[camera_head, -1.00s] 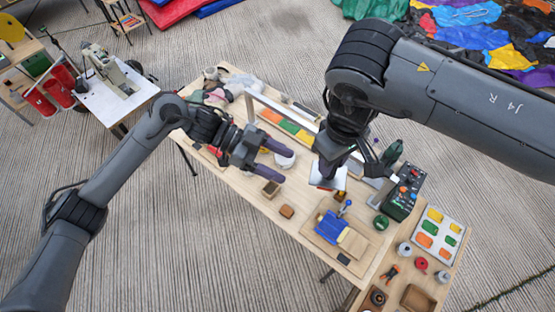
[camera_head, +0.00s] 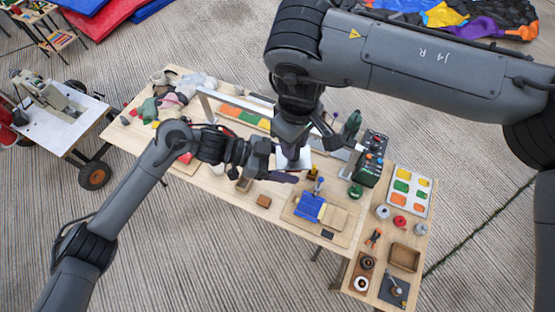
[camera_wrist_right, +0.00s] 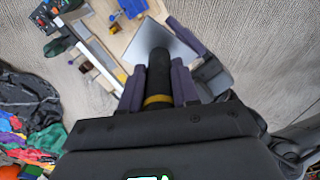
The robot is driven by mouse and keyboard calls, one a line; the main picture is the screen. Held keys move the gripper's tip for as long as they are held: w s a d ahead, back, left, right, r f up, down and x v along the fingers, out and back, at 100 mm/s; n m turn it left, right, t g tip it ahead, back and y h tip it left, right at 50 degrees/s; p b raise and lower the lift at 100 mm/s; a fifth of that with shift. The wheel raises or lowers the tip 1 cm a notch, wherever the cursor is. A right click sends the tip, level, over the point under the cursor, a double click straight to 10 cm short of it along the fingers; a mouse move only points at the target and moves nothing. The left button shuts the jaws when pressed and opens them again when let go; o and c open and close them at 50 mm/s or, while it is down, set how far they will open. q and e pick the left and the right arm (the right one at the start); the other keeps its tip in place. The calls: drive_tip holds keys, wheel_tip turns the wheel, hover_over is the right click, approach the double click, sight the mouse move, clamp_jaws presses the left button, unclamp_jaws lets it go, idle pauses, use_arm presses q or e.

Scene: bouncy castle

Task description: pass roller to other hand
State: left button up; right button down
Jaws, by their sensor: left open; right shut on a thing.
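The roller is held upright by my right gripper (camera_head: 294,146), whose purple fingers are shut on its black handle. In the right wrist view the handle of the roller (camera_wrist_right: 158,75) has a yellow band and lies between the fingers. A pale, flat-looking part (camera_head: 308,160) shows at its lower end; its exact shape is unclear. My left gripper (camera_head: 287,166) is open and comes in from the left, close to the roller just below the right fingers. One purple left finger also shows in the right wrist view beside the pale part. Contact cannot be told.
The wooden workbench (camera_head: 225,184) lies below both grippers. A blue fixture (camera_head: 309,206) on a board, a small brown block (camera_head: 264,201) and a dark control box (camera_head: 372,158) stand on it. A tray of coloured pieces (camera_head: 410,190) is at the right. A metal rail runs behind the grippers.

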use_arm(q)
drive_tip(key=shift+d+f, duration=0.1)
drive_tip(key=shift+d, duration=0.05)
drive_tip(key=c, duration=1.2)
clamp_jaws()
use_arm(e)
drive_tip(key=c, duration=0.8)
unclamp_jaws()
drive_tip(key=shift+o, duration=0.2)
drive_tip(key=shift+r, duration=0.1)
